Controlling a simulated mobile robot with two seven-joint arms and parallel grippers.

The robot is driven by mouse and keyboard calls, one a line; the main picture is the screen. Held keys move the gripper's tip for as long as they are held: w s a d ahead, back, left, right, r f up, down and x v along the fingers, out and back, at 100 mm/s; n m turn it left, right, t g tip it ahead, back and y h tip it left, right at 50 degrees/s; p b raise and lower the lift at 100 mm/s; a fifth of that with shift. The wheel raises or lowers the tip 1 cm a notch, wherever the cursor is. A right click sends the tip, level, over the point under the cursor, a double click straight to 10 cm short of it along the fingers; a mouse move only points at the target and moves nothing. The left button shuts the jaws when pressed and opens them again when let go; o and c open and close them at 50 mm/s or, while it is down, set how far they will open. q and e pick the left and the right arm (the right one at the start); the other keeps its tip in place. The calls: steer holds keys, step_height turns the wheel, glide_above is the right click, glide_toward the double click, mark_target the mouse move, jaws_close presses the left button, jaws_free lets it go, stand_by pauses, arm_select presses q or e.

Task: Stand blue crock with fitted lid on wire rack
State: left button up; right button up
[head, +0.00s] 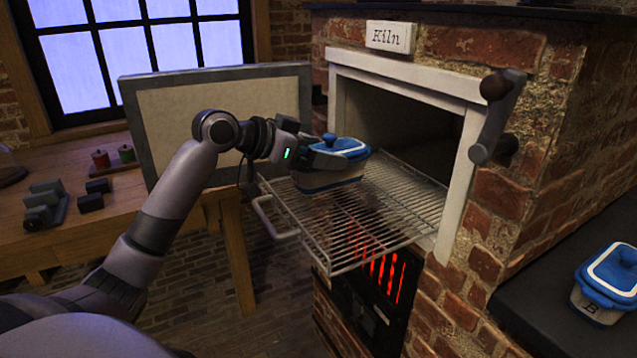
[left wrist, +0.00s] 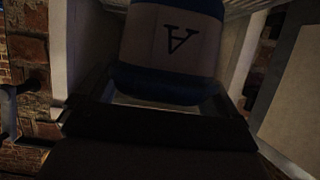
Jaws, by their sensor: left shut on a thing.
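A blue crock with a fitted blue lid (head: 344,148) is at the left part of the wire rack (head: 385,210). Its lid has a white line around the top and a knob. My left gripper (head: 325,158) is shut on the crock from the left side. In the left wrist view the crock (left wrist: 172,45) shows a dark letter A on a pale band. The crock looks level, at or just above the rack; I cannot tell if its base touches the wires. The rack is pulled out of the kiln opening. My right gripper is not in view.
A second blue-lidded crock (head: 607,283), marked B, stands on a dark counter at right. The kiln opening (head: 415,125) is behind the rack, its open door (head: 225,120) at left. Red glowing bars (head: 375,265) are below the rack. A wooden table (head: 100,225) stands at left.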

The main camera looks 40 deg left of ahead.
mark_target(318, 179)
arm_select(q)
steer(key=shift+f, duration=2.75)
steer(key=o, duration=1.2)
steer(key=shift+f, duration=0.15)
steer(key=shift+s, duration=0.1)
steer(key=b+v, duration=0.1)
steer(key=v, duration=1)
steer(key=shift+s+a, duration=0.15)
steer(key=shift+s, duration=0.2)
